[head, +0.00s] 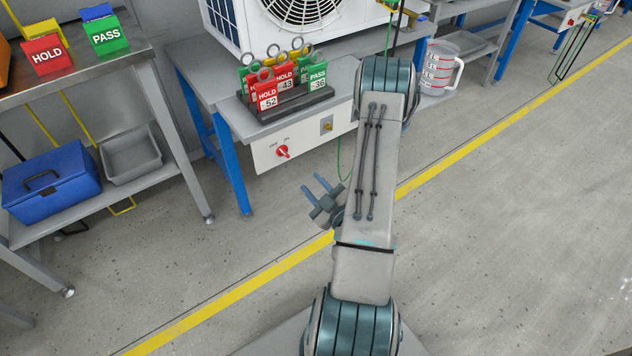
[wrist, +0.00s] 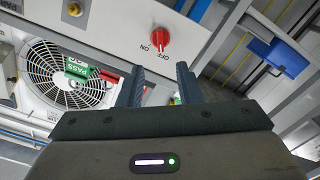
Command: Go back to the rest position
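My gripper (head: 315,184) hangs beside my arm over the floor, in front of the station's white control panel (head: 300,148). Its two fingers stand apart with nothing between them. In the wrist view my gripper (wrist: 160,68) also shows its fingers spread and empty, with the panel and its red knob (wrist: 160,39) beyond them. The knob shows in the head view (head: 282,152) too. No object is held.
A tag rack (head: 290,106) with red, green and yellow tags stands on the bench before a fan unit (head: 300,15). A measuring jug (head: 438,68) is at right. A blue toolbox (head: 50,180) and grey tray (head: 130,154) sit on the left shelf. The floor right of my arm is clear.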

